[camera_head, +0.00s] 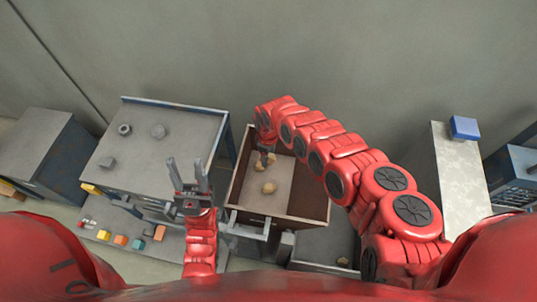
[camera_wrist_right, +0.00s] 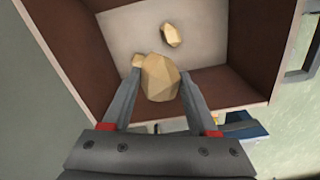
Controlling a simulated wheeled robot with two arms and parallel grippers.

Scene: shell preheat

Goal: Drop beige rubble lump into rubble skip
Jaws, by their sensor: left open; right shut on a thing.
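The rubble skip (camera_head: 286,181) is an open brown-walled box with a pale floor, in the middle of the head view. My right gripper (camera_head: 265,153) reaches down over it from the back. In the right wrist view the gripper (camera_wrist_right: 157,85) is shut on a beige rubble lump (camera_wrist_right: 160,80), held over the skip's open top. Another beige lump (camera_wrist_right: 171,35) lies on the skip floor, and it also shows in the head view (camera_head: 269,187). My left gripper (camera_head: 187,172) is open and empty, left of the skip.
A grey-topped table (camera_head: 150,150) with several grey parts stands left of the skip. A lower shelf (camera_head: 120,228) holds small coloured blocks. A pale counter with a blue box (camera_head: 464,127) stands at the right. A small beige lump (camera_head: 343,262) lies on a grey surface below right.

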